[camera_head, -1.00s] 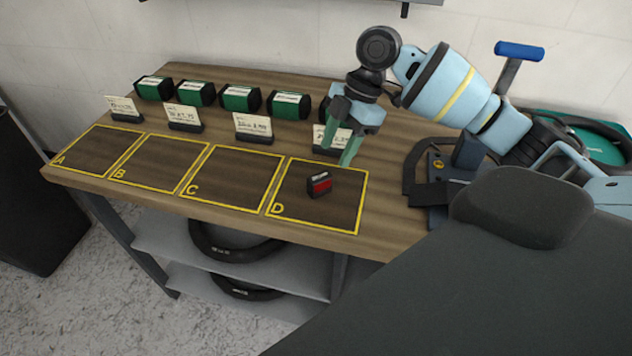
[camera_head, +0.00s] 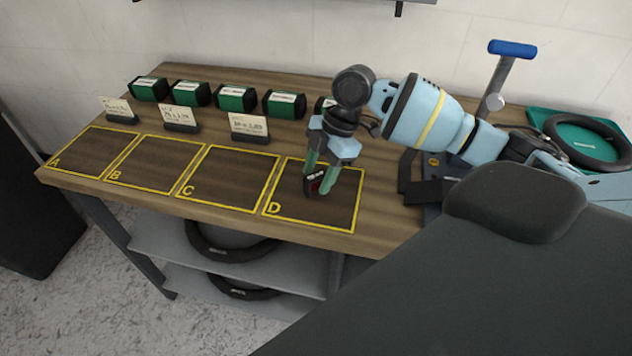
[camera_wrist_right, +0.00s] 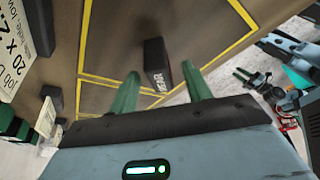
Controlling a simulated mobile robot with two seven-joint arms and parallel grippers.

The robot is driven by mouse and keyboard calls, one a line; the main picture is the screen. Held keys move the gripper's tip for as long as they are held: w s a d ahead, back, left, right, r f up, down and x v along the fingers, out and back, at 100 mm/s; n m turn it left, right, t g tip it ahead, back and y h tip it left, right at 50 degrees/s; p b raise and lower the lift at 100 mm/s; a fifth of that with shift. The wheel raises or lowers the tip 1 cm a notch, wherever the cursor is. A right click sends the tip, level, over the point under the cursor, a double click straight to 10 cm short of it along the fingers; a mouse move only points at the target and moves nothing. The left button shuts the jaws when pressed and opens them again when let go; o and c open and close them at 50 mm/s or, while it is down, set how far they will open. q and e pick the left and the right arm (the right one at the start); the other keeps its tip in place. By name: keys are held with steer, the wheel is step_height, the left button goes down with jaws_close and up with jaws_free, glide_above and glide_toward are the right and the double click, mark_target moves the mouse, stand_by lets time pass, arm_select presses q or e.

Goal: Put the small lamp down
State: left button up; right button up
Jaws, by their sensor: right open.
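The small lamp (camera_head: 313,184), black with a red face, stands on the bench inside the yellow square D (camera_head: 348,212). In the right wrist view the lamp (camera_wrist_right: 156,64) shows its dark side with pale lettering, between and slightly beyond the fingertips. My right gripper (camera_head: 319,178) is open, its green fingers reaching down on either side of the lamp; gaps show between the fingers and the lamp in the right wrist view. The fingers partly hide the lamp in the head view. My left gripper is not in view.
Squares A (camera_head: 92,152), B (camera_head: 150,164) and C (camera_head: 228,180) are empty. A black clamp-like stand (camera_head: 430,190) and a green tray (camera_head: 545,126) lie to the right. Tyres (camera_head: 228,245) lie on the shelf below.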

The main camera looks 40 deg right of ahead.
mark_target(312, 180)
steer(key=shift+a+f, duration=0.1)
steer(key=shift+f, duration=0.1)
jaws_close()
steer(key=shift+r, duration=0.1)
steer(key=shift+r, duration=0.8)
steer(key=shift+s+a+r, duration=0.1)
steer(key=shift+s+r, duration=0.1)
steer(key=shift+r, duration=0.3)
steer(key=shift+s+a+r, duration=0.1)
steer(key=shift+s+r, duration=0.05)
steer(key=shift+r, duration=0.3)
steer(key=s+a+r, duration=0.1)
steer(key=s+a, duration=0.7)
steer(key=s, duration=0.5)
steer(key=shift+r+p, duration=0.15)
steer(key=shift+p, duration=0.15)
